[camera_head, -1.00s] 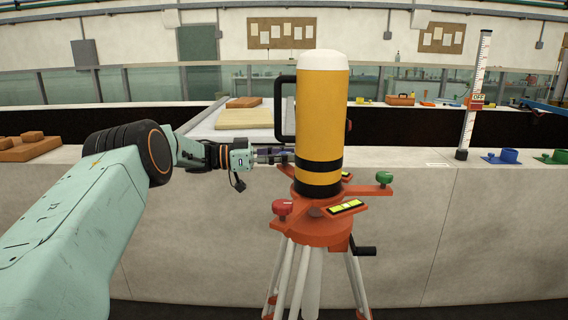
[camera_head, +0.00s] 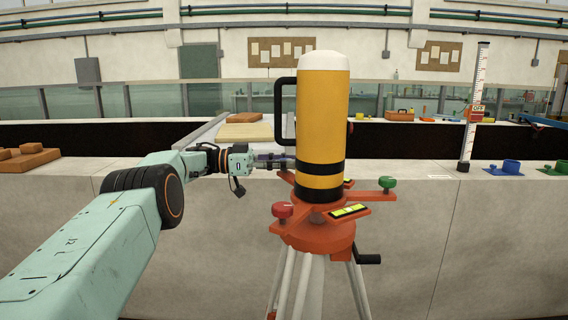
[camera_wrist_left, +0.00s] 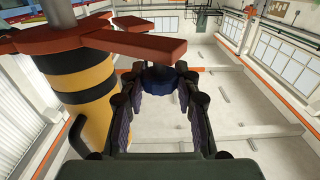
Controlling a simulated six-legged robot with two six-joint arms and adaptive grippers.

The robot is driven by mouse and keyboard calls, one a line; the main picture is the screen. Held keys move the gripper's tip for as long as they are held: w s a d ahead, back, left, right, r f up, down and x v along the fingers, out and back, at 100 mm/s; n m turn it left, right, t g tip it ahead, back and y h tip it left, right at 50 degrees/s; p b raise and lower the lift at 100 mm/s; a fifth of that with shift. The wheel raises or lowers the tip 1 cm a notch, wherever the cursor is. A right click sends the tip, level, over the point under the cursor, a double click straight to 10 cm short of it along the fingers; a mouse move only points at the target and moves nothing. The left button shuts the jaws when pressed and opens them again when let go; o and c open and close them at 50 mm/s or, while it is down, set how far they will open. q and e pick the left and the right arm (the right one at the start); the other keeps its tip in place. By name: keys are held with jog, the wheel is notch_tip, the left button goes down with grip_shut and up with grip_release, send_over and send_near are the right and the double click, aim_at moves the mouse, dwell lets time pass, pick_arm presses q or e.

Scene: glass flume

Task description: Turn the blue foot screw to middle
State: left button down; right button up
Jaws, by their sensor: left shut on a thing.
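The blue foot screw (camera_wrist_left: 184,92) shows in the left wrist view between the fingers of my left gripper (camera_wrist_left: 160,90), under an orange arm of the base. In the head view my left gripper (camera_head: 276,162) reaches in from the left behind the instrument, and the blue screw is mostly hidden there. The gripper is shut on the screw. The yellow instrument (camera_head: 322,120) with black bands and a white top stands upright on the orange base (camera_head: 315,230). A red foot screw (camera_head: 283,210) and a green foot screw (camera_head: 387,184) sit on the other base arms. My right gripper is not in view.
A tripod (camera_head: 300,285) carries the base. Yellow-green level vials lie on the base, one in front (camera_head: 349,211). A black handle (camera_head: 281,108) juts from the instrument's left side near my wrist. A concrete flume wall (camera_head: 420,230) stands behind.

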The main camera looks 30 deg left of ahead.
pick_arm(q)
jog(key=shift+f, duration=0.2)
jog(key=c, duration=1)
grip_release()
jog(key=shift+o, duration=0.2)
jog(key=shift+r, duration=0.15)
notch_tip(320, 180, up, 8)
jog(key=shift+s+r, duration=0.1)
jog(key=shift+r, duration=0.7)
jog(key=shift+d+r, duration=0.15)
